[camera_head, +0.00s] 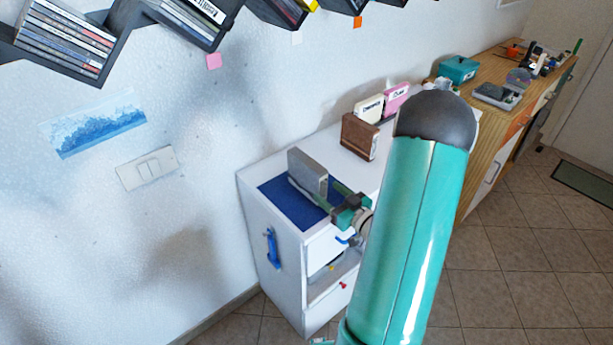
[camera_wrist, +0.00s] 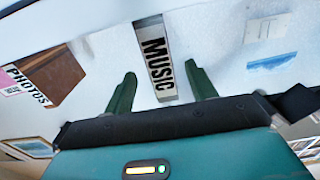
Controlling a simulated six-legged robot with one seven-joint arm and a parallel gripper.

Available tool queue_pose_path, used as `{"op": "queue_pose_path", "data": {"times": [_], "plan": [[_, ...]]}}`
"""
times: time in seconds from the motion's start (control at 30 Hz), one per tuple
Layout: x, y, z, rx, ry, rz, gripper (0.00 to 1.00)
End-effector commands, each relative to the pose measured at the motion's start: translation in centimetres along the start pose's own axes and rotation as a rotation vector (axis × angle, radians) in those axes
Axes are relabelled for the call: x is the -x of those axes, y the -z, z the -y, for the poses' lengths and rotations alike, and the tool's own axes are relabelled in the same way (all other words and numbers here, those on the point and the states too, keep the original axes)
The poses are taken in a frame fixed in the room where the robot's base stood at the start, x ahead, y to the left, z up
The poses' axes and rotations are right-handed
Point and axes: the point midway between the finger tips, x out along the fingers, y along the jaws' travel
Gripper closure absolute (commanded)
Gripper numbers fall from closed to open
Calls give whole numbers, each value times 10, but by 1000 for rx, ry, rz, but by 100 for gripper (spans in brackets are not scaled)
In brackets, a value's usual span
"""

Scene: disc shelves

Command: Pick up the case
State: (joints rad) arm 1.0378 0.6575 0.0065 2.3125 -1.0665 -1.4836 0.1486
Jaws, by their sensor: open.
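The case (camera_head: 308,172) is grey and stands upright on a blue mat (camera_head: 279,198) at the near end of the white cabinet. In the wrist view its narrow spine (camera_wrist: 152,42) reads MUSIC and shows between my two green fingers. My gripper (camera_head: 328,193) is just right of the case and low, close to the mat. In the wrist view the gripper (camera_wrist: 160,73) is open, with a finger on each side of the spine and visible gaps. The head view does not clearly show how far the fingers reach around the case.
Behind stand a brown box (camera_head: 360,137), a white case (camera_head: 369,108) and a pink case (camera_head: 395,98). Disc shelves (camera_head: 110,60) hang on the wall above. A wooden counter (camera_head: 490,125) with clutter is at the right. My teal arm link hides part of the cabinet.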

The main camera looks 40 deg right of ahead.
Motion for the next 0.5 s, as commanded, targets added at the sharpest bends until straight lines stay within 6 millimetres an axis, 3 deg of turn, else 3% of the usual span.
{"op": "queue_pose_path", "data": {"times": [0.3,0.5], "plan": [[-46,1,1,1,2,-2,44],[-49,1,0,1,0,0,44]]}}
